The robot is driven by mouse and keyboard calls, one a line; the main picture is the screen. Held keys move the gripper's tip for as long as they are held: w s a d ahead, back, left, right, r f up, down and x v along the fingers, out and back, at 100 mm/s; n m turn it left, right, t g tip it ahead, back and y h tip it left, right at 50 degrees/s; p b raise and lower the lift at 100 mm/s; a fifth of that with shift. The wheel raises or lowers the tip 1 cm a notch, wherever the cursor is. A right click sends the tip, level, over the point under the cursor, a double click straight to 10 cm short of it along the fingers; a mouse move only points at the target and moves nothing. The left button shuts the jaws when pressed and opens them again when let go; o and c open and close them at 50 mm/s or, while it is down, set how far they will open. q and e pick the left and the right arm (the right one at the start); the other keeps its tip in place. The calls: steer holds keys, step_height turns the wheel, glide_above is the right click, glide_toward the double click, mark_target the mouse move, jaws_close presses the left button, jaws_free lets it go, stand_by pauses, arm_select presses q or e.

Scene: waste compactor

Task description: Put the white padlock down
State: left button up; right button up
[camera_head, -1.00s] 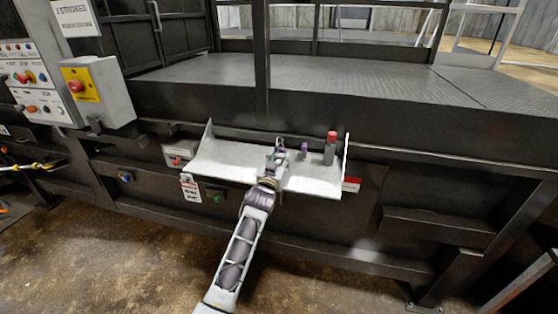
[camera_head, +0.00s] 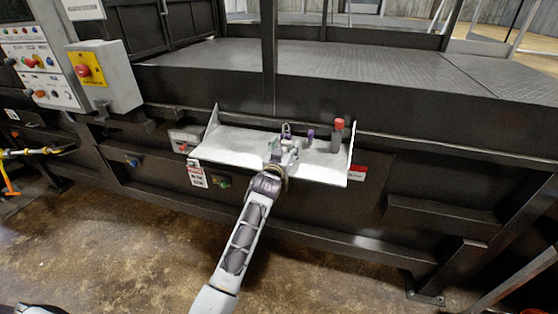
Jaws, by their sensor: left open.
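A small pale padlock (camera_head: 286,130) with a dark shackle stands on the light grey metal shelf (camera_head: 235,143), near the shelf's middle. It is small in the head view, and its lower part is partly hidden by my gripper. My left gripper (camera_head: 284,150) is open over the shelf, just in front of the padlock. I cannot tell whether its fingers touch the padlock. My right gripper is not in view.
A small purple object (camera_head: 310,136) and a dark cylinder with a red top (camera_head: 337,137) stand to the right on the shelf. The shelf has raised side walls. Its left part is bare. A control box (camera_head: 104,82) with a red button is at the left.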

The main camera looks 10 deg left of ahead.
arm_select(q)
steer(key=shift+s+f, duration=0.1)
steer(key=shift+s, duration=2.4)
steer(key=shift+s+b, duration=0.3)
steer(key=shift+s, duration=0.5)
steer(key=s, duration=0.5)
steer(key=shift+a, duration=0.1)
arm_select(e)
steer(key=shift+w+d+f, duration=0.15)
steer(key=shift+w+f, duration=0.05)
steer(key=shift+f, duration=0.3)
arm_select(q)
steer(key=shift+o, duration=0.4)
steer(key=shift+r, duration=0.2)
